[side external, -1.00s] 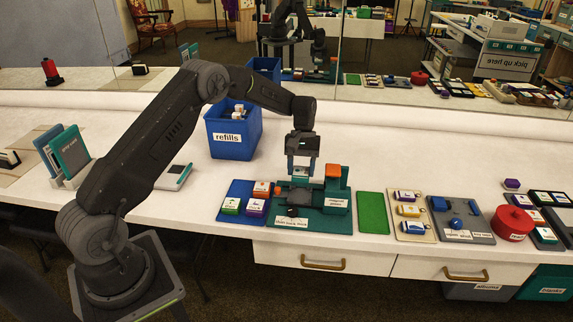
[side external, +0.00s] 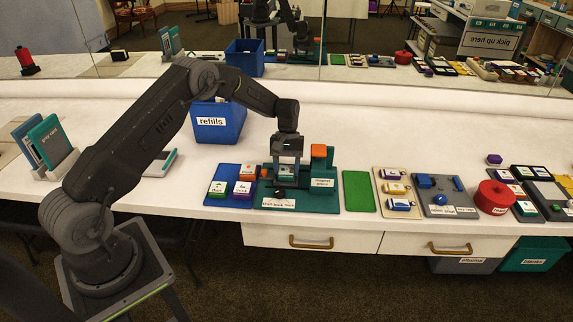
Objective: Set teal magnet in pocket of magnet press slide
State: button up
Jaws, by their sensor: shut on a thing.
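My gripper (side external: 287,167) points down over the left part of the green magnet press (side external: 321,193), at its slide. It is shut on the teal magnet (side external: 286,172), of which only a small pale part shows between the fingers. The magnet is low, at the slide. The fingers hide the pocket, and I cannot tell whether the magnet is inside it or just above. The press has an orange-topped block (side external: 319,151) right of my gripper and a dark knob (side external: 279,192) at the front.
A blue mat (side external: 222,172) left of the press holds green, purple and orange magnets. A bare green mat (side external: 358,192) lies to the right, then a beige tray (side external: 391,174) of small items. The blue refills bin (side external: 220,124) stands behind.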

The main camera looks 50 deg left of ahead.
dwell(0.3)
jog(key=o, duration=1)
jog(key=v, duration=1.3)
jog(key=shift+r, duration=0.35)
jog(key=shift+w+a, duration=0.1)
jog(key=shift+a, duration=0.05)
